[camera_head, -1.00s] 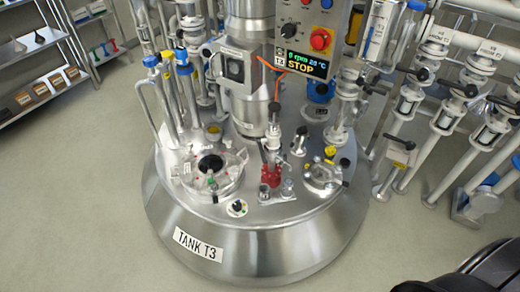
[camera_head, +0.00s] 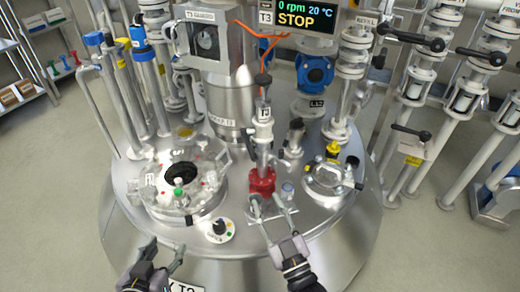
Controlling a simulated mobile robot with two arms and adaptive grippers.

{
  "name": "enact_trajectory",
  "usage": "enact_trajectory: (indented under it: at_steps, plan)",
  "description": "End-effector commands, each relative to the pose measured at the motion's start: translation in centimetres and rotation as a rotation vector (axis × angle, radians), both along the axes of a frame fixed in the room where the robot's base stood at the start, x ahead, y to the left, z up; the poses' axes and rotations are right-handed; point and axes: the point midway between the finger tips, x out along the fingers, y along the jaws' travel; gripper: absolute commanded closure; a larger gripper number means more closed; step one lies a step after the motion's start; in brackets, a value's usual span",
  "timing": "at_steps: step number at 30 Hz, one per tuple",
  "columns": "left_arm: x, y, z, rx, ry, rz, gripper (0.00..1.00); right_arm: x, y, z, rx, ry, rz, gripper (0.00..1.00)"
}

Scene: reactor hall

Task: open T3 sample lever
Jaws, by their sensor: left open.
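The T3 sample valve stands upright on the tank lid, with a red body (camera_head: 262,182) and a metal stem with a T3 tag (camera_head: 263,112) above it. Thin grey parts stick out beside the stem; I cannot tell which of them is the lever. My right gripper (camera_head: 267,203) is in front of the red body, with its fingers apart and pointing at the valve's foot. I cannot tell if it touches. My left gripper (camera_head: 164,248) is open and empty over the tank's front left edge, near the partly hidden tank label.
A round glass port (camera_head: 183,180) lies left of the valve and a smaller clamped port (camera_head: 327,180) right. A dial (camera_head: 219,230) sits on the front lid. The display (camera_head: 300,18) reads STOP. Pipes with black handles (camera_head: 424,42) stand at right. An orange cable hangs behind the valve.

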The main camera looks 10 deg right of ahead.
Motion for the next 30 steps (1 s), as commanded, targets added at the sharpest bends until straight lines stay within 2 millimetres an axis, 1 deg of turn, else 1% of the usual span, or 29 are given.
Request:
enact_trajectory:
  at_steps: [3, 5, 8, 11, 17, 24, 30]
  plan:
    - [-0.4, 0.0, 1.5, -0.009, -0.040, 0.000, 0.53, -0.3, -0.1, 1.6, 0.018, -0.068, -0.009, 0.67]
    - [-0.4, 0.0, 2.1, -0.011, -0.052, -0.001, 0.53, -0.3, -0.1, 2.3, 0.021, -0.082, -0.011, 0.67]
    - [-0.2, -0.1, 2.7, -0.016, -0.072, -0.002, 0.53, 0.4, 0.0, 2.9, 0.023, -0.090, -0.012, 0.67]
    - [0.2, -0.2, 3.3, -0.025, -0.109, -0.004, 0.53, 1.8, 0.4, 3.5, 0.024, -0.089, -0.012, 0.67]
    - [1.3, -0.8, 5.4, -0.055, -0.233, -0.012, 0.53, 5.7, 1.3, 5.0, 0.024, -0.088, -0.012, 0.67]
    - [2.2, -1.6, 8.6, -0.100, -0.412, -0.023, 0.53, 10.4, 2.5, 6.9, 0.024, -0.087, -0.011, 0.67]
    - [2.4, -2.0, 11.4, -0.137, -0.555, -0.032, 0.53, 13.5, 3.2, 8.1, 0.021, -0.085, -0.012, 0.67]
